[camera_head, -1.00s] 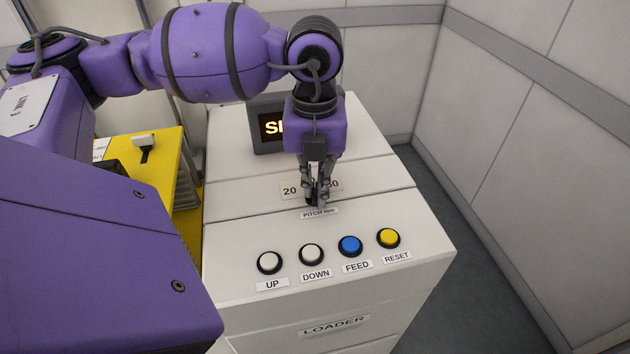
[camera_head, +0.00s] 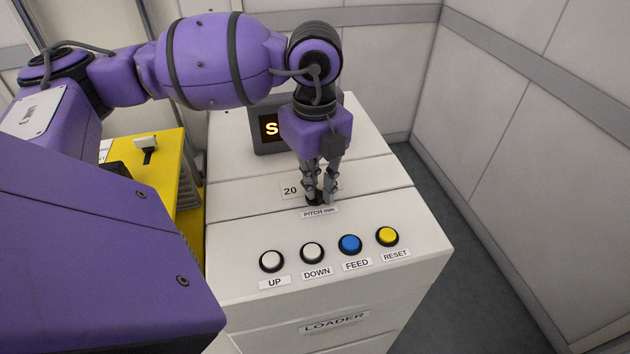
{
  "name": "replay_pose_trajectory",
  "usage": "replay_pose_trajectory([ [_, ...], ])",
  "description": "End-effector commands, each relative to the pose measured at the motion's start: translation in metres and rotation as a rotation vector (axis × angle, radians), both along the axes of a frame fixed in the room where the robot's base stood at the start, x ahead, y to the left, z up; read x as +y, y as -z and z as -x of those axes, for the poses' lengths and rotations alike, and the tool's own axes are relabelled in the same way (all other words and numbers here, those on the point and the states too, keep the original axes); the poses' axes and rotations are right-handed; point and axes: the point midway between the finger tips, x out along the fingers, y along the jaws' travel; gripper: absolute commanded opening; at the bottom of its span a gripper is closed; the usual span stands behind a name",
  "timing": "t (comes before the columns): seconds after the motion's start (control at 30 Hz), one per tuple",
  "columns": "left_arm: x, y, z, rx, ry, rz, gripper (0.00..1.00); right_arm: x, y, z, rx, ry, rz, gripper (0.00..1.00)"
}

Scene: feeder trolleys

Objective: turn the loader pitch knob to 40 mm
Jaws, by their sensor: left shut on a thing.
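The loader (camera_head: 240,232) is a white cabinet with a sloped top panel. Its dark pitch knob (camera_head: 314,198) sits just above the "PITCH mm" label (camera_head: 319,212) and is mostly hidden by my left gripper. A "20" mark (camera_head: 290,190) shows left of the knob; other marks are behind the fingers. My left gripper (camera_head: 320,198) points down from above and is shut on the knob. The knob's pointer cannot be made out. My right gripper is not in view.
UP (camera_head: 271,261), DOWN (camera_head: 312,252), FEED (camera_head: 350,245) and RESET (camera_head: 387,236) buttons line the panel in front of the knob. A dark display (camera_head: 268,129) stands behind my wrist. A yellow trolley (camera_head: 165,178) is at left. Grey floor lies right of the loader.

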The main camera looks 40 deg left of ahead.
Motion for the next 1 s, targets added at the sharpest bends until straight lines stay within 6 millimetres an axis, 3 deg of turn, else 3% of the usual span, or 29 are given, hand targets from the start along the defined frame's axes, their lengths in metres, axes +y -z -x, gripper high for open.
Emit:
replay_pose_trajectory([
  [0.33,0.001,0.001,0.001,0.006,-0.001,-0.002,0.0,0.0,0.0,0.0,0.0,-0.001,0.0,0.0],
  [0.4,0.001,0.001,0.001,0.006,-0.001,-0.002,0.16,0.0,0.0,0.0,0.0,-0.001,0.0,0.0],
  [0.5,0.0,0.001,0.001,0.004,-0.001,-0.002,0.25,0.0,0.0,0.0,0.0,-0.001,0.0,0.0],
  [0.83,0.0,-0.003,0.0,0.0,-0.001,-0.001,0.25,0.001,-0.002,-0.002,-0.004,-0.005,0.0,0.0],
  [1.0,0.0,-0.026,-0.001,-0.004,-0.002,-0.002,0.25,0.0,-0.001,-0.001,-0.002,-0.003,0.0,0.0],
])
